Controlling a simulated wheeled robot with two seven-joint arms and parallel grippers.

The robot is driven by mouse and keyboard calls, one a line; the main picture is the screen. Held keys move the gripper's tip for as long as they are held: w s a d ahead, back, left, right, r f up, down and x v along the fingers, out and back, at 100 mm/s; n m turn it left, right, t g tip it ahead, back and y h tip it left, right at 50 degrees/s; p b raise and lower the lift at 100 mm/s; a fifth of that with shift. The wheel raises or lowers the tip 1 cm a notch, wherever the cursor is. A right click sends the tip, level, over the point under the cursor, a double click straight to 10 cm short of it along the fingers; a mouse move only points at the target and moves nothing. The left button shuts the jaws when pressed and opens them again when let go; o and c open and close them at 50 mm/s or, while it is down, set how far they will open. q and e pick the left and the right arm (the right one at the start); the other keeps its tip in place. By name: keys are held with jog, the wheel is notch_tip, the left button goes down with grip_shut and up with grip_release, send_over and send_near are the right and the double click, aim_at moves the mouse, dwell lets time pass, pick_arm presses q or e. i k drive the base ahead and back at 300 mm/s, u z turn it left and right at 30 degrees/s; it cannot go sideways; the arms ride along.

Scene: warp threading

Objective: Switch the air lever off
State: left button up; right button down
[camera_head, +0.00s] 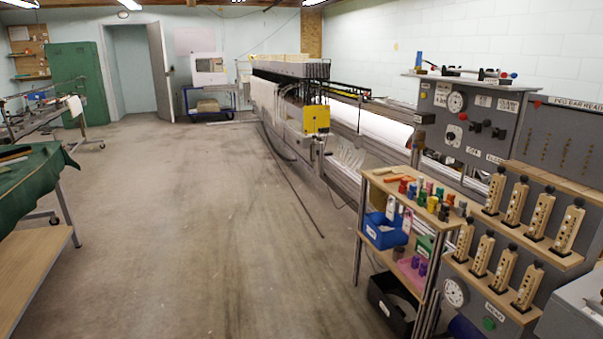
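A grey control panel (466,150) stands upright at the right. It carries a round white gauge (457,102), a white dial (452,135) and several black knobs or levers (487,126). Small white labels on it are too small to read. I cannot tell which control is the air lever, nor its position. Blue, black and red fittings (487,73) sit on the panel's top ledge. Neither of my grippers shows in this view.
A wooden shelf cart (405,181) with coloured spools and a blue bin (385,231) stands in front of the panel. Racks of wooden blocks (541,216) are at right. A long loom-like machine (290,68) runs back. A green-covered table (32,187) is left. The middle floor (200,220) is clear.

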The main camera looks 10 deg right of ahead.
aim_at(462, 116)
jog(key=z, duration=0.15)
jog(key=i, duration=2.35)
jog(key=z, duration=0.65)
jog(key=i, duration=0.35)
jog(key=z, duration=0.15)
